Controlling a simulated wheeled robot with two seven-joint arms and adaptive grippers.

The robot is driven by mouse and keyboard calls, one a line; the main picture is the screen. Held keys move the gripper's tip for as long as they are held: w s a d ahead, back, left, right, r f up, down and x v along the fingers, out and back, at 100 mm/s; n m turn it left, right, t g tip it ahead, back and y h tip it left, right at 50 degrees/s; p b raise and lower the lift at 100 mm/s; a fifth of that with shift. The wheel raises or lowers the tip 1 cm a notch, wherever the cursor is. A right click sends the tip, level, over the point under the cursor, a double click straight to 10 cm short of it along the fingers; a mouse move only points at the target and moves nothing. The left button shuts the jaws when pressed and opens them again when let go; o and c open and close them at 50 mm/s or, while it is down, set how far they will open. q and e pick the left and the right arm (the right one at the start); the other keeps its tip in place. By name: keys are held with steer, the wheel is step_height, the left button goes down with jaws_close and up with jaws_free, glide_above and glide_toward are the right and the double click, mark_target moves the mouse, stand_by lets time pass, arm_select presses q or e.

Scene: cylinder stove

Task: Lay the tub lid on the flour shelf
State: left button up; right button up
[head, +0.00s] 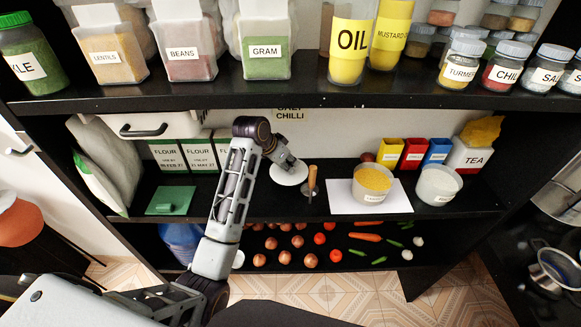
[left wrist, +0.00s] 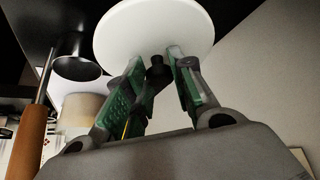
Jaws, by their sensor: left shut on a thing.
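The tub lid is a white disc (head: 290,174) with a dark knob, in the middle of the shelf opening in the head view. In the left wrist view the white lid (left wrist: 150,28) lies just beyond my fingertips. My left gripper (head: 285,162) is shut on its knob, which shows between the green-padded fingers (left wrist: 157,68). I cannot tell whether the lid touches the shelf. The flour shelf (head: 240,205) is the black middle board, with flour packs (head: 170,155) at its left back. An open tub of yellow grain (head: 372,184) stands right of the lid. My right gripper is not in view.
A wooden-handled tool (head: 312,180) stands close right of the lid. A green flat thing (head: 170,200) lies at the left. A white mat (head: 342,197) lies under the grain tub, with another white tub (head: 437,186) beyond. The upper shelf (head: 330,98) overhangs, loaded with jars.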

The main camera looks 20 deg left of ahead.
mark_target(282, 174)
arm_select(q)
steer(key=shift+w+d, duration=0.35)
steer(key=shift+w, duration=0.3)
steer(key=shift+f+p, duration=0.6)
steer(key=shift+f, duration=1.15)
steer(key=shift+f, duration=0.1)
steer(key=o, duration=1)
steer(key=shift+b+v, duration=0.65)
steer(key=shift+v, duration=3.2)
